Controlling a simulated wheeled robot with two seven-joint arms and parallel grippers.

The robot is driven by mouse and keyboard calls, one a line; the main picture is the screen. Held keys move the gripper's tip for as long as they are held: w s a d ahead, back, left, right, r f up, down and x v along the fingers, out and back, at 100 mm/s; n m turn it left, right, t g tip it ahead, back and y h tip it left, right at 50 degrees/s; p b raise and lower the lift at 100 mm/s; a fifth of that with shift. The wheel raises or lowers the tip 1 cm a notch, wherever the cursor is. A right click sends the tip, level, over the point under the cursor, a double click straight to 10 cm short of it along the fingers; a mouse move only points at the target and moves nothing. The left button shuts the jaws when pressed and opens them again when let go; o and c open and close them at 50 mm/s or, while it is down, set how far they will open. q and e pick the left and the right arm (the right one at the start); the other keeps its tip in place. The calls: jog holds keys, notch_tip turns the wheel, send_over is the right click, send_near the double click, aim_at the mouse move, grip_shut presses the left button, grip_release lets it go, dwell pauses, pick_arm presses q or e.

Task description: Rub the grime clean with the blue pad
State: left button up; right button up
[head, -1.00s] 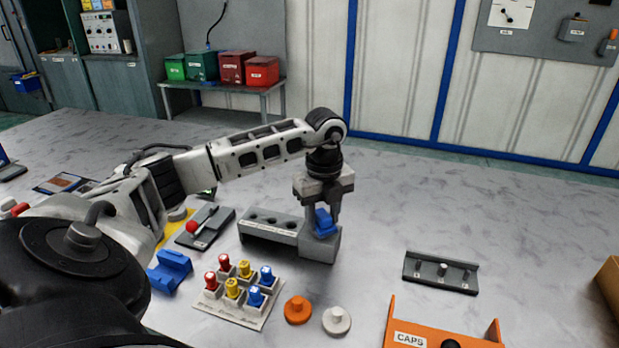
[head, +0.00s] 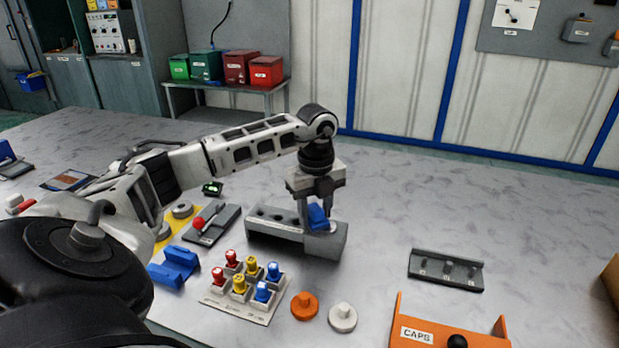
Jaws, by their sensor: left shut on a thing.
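The blue pad (head: 317,215) is held between the fingers of my left gripper (head: 317,222), which points straight down. The pad is at the top of the right end of a long grey block (head: 325,243). It looks to be on or just over that surface; I cannot tell if it touches. A small pale patch (head: 334,228) shows on the block just right of the pad. I cannot make out grime clearly; the fingers and pad hide part of the block top. My right gripper is not in view.
In front stand an empty-looking blue holder (head: 173,268), a rack of coloured knobs (head: 232,303), an orange disc (head: 304,306) and a white disc (head: 343,317). A grey rail (head: 446,271) and an orange caps bracket (head: 420,336) lie to the right. The table behind the block is clear.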

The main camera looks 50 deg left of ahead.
pick_arm(q)
jog(key=shift+s+a+r+p, duration=0.2)
jog(key=shift+a+r+p, duration=0.05)
jog(key=shift+a+p, duration=0.1)
jog(key=shift+r+p, duration=0.4)
jog(key=shift+r, duration=0.5)
jog(key=shift+d+r+p, duration=0.1)
jog(key=shift+r+p, duration=0.85)
jog(key=shift+r, duration=0.15)
notch_tip(320, 180, up, 2)
jog(key=shift+r+p, duration=0.15)
jog(key=shift+p, duration=0.8)
jog(key=shift+r+p, duration=0.5)
jog(key=shift+r, duration=0.1)
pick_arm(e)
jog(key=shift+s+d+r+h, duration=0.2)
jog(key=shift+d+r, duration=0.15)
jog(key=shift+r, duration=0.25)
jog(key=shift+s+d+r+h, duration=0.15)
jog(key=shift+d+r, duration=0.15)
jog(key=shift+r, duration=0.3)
